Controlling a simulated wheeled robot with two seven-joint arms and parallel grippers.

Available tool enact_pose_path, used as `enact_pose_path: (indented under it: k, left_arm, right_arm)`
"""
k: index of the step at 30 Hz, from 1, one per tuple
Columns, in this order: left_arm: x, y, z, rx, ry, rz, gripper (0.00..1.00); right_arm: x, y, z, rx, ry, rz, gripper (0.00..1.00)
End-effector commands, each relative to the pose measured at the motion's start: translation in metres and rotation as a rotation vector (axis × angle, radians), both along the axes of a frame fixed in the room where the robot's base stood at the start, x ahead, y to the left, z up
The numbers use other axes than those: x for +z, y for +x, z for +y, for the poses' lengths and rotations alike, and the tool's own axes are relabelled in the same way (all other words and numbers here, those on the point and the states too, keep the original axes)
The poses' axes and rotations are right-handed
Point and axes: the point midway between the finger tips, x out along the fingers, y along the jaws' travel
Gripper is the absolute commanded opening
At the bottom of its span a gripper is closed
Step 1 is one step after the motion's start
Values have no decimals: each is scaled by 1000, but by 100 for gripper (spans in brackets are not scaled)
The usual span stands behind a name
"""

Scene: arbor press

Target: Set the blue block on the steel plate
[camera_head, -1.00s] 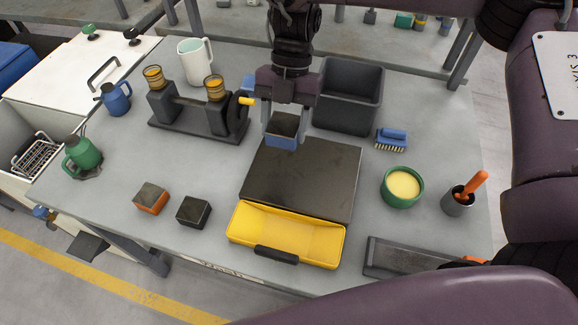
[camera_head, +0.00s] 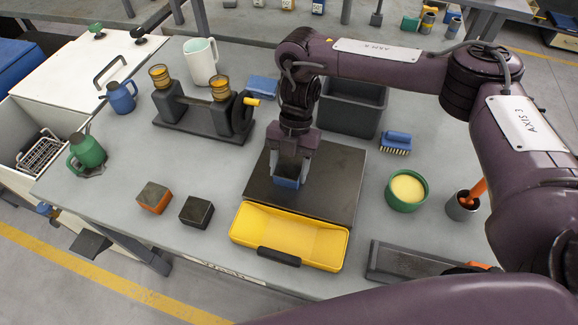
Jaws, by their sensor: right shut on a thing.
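My right gripper (camera_head: 287,174) points down and is shut on the blue block (camera_head: 287,183), whose top looks dark and whose front side shows blue. The gripper fingers hide part of the block. My left gripper is not in view.
A yellow tray (camera_head: 330,245) adjoins the plate's front edge. An orange block (camera_head: 154,202) and a black block (camera_head: 196,212) stand left. A black bin (camera_head: 352,115) stands behind, a brush (camera_head: 396,141) and green bowl (camera_head: 392,200) right, a dark two-post fixture (camera_head: 200,120) back left.

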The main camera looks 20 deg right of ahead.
Motion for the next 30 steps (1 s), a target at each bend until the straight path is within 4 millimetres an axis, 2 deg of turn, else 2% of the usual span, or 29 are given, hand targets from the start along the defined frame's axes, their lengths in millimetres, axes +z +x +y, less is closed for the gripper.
enact_pose_path:
  k: [7, 8, 12, 23, 26, 30]
  left_arm:
    - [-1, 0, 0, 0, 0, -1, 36]
    - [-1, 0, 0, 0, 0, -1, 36]
    - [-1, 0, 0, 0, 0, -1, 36]
    - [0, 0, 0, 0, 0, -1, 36]
    - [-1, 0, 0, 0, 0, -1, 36]
    - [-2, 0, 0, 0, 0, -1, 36]
  right_arm:
    - [-1, 0, 1, 1, 1, -1, 13]
    - [-1, 0, 0, 0, 0, 0, 58]
    - [-1, 0, 0, 0, 0, 0, 76]
    - [4, 1, 0, 1, 1, -2, 76]
    - [14, 6, -3, 1, -1, -4, 76]
    - [37, 14, -8, 0, -2, -6, 76]
